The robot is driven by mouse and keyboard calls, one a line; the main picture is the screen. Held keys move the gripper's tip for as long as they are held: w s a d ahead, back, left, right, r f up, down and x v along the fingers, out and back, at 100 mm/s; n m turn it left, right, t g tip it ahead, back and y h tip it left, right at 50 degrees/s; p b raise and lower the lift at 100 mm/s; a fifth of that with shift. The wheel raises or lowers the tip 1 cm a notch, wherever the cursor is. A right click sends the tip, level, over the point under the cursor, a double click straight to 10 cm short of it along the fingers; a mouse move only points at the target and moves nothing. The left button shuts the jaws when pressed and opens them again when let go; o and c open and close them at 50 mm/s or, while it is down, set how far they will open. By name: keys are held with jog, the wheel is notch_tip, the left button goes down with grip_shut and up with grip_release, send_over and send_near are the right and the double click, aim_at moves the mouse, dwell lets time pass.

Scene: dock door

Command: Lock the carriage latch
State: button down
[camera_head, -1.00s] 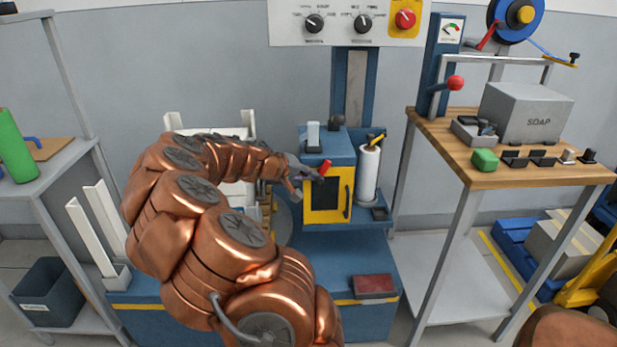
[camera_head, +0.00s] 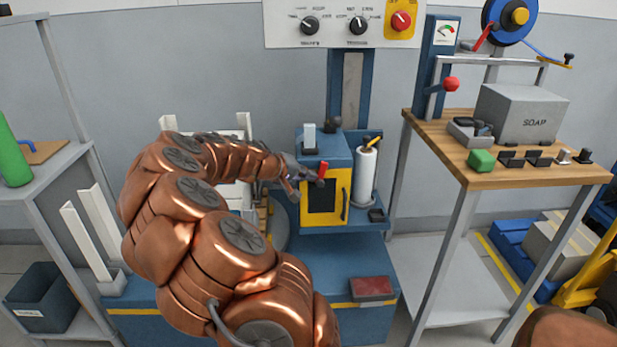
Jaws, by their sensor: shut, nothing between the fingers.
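A blue carriage box (camera_head: 324,147) with a yellow-framed dark door (camera_head: 322,197) stands on the blue machine in the middle.
A white roll (camera_head: 366,174) stands right of the box. A dark red block (camera_head: 371,287) lies on the machine's lower front. A wooden table (camera_head: 455,150) with a grey soap box (camera_head: 521,113) is at the right. White uprights (camera_head: 97,222) stand at the left.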

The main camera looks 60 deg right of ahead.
jog(key=shift+r, duration=0.1)
dwell(0.3)
jog(key=v, duration=1.2)
dwell(0.4)
